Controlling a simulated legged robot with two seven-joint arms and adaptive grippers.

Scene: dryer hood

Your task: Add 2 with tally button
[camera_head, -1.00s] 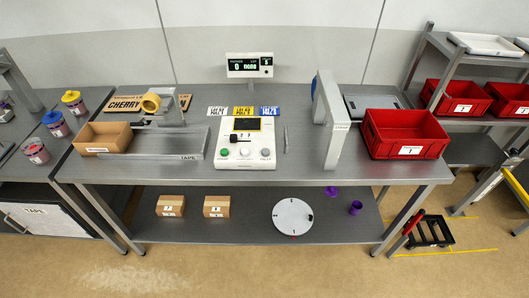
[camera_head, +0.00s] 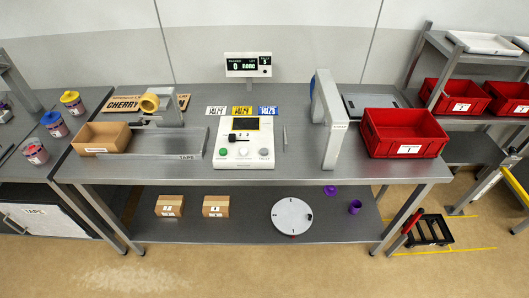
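A white control console (camera_head: 244,163) stands on the middle of the grey workbench. It has a dark screen (camera_head: 245,123), a black knob (camera_head: 233,138) on a marked scale, and a row of buttons: green (camera_head: 223,153), white (camera_head: 243,152) and grey (camera_head: 263,153). Their labels are too small to read surely, so I cannot tell which is the tally button. A display (camera_head: 248,65) behind the console reads "0" and "none", with a small digit on its right part that is hard to read. Neither of my grippers is in view.
A cardboard box (camera_head: 103,138) and tape station (camera_head: 165,143) stand left of the console. A grey arch (camera_head: 328,120) and red bin (camera_head: 404,133) stand right. The lower shelf holds two small boxes and a round dial (camera_head: 291,216). The console's front is unobstructed.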

